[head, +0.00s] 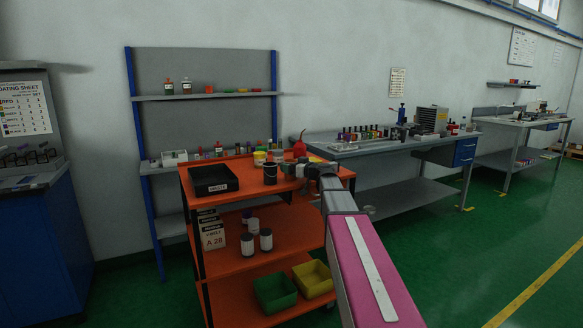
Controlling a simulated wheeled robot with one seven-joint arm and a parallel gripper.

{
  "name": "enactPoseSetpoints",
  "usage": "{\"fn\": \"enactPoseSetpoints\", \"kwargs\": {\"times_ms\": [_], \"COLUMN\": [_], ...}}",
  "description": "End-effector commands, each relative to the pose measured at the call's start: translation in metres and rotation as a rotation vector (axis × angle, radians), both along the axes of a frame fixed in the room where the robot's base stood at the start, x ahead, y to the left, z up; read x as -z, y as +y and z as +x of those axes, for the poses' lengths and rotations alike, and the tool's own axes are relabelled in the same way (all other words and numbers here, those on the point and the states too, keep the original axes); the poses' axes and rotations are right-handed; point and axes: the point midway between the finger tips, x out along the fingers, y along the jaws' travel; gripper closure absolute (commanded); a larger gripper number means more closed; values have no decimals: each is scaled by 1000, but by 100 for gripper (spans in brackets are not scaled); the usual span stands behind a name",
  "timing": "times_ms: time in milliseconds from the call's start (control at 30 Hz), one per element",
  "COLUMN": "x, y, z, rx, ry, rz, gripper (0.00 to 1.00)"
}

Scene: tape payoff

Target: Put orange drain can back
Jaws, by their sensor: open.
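I cannot pick out an orange drain can for certain. A small orange-red item (209,89) sits on the upper shelf of the blue-framed rack, too small to identify. A red can-like vessel with a thin spout (299,149) stands behind the orange cart's top. My pink and grey arm reaches in from the bottom right. My gripper (292,170) is over the right part of the cart's top, open. It is small, and my wrist hides part of what is behind it. A dark cup (270,174) stands just left of it.
A crowded grey workbench (390,148) stands behind at right. Green floor is open at right.

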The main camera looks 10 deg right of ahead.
Motion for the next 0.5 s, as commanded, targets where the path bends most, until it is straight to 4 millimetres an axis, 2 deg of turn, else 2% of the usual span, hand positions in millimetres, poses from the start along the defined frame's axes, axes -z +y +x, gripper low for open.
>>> {"fn": "enactPoseSetpoints", "kwargs": {"times_ms": [167,500], "x": [-3,-3], "y": [-1,-40], "z": [-2,-50], "rx": [1,3], "ry": [-1,0], "rz": [-1,0], "gripper": [16,16]}}
